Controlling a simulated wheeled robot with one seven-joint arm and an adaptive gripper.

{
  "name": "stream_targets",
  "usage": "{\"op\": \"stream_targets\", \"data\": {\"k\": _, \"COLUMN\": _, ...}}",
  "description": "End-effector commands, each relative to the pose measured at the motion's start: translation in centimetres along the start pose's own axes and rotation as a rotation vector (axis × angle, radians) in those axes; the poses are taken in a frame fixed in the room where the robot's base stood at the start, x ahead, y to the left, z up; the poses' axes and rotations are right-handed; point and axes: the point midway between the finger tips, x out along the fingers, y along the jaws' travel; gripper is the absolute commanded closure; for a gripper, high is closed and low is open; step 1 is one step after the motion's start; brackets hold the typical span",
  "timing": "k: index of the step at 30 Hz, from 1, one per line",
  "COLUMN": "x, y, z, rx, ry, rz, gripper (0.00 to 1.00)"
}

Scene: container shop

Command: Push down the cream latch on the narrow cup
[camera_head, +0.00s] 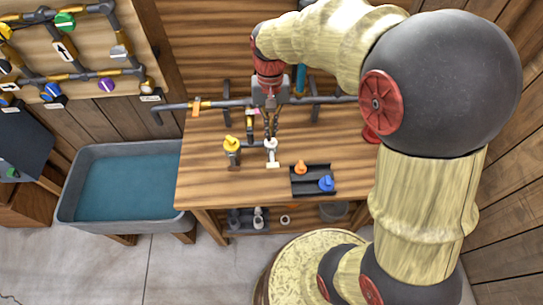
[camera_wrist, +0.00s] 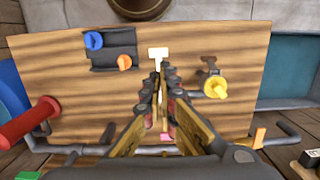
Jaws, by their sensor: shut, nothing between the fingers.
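A small cream-white piece (camera_head: 273,164), which looks like the cream latch, stands near the middle of the wooden bench top. In the wrist view its pale flat end (camera_wrist: 158,52) shows just beyond my fingertips. The cup it belongs to is mostly hidden by my fingers, so its shape is hard to tell. My gripper (camera_head: 270,138) points down directly over the cream piece, shut and empty. In the wrist view my gripper (camera_wrist: 160,72) covers part of it. I cannot tell whether the fingertips touch it.
A yellow-topped fitting (camera_head: 232,146) stands close left. A black tray (camera_head: 315,193) with an orange piece (camera_head: 301,167) and a blue piece (camera_head: 326,183) lies right. A grey pipe (camera_head: 215,104) runs along the back. A water basin (camera_head: 75,215) stands left of the bench (camera_head: 208,190).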

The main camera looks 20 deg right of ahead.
Motion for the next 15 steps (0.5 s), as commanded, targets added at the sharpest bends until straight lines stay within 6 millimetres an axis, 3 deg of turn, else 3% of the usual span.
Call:
{"op": "stream_targets", "data": {"k": 5, "x": 1.4, "y": 0.0, "z": 0.1, "rx": 0.000, "ry": -0.003, "rz": 0.001, "gripper": 1.00}}
{"op": "stream_targets", "data": {"k": 15, "x": 7.9, "y": 0.0, "z": 0.1, "rx": -0.001, "ry": -0.004, "rz": 0.001, "gripper": 1.00}}
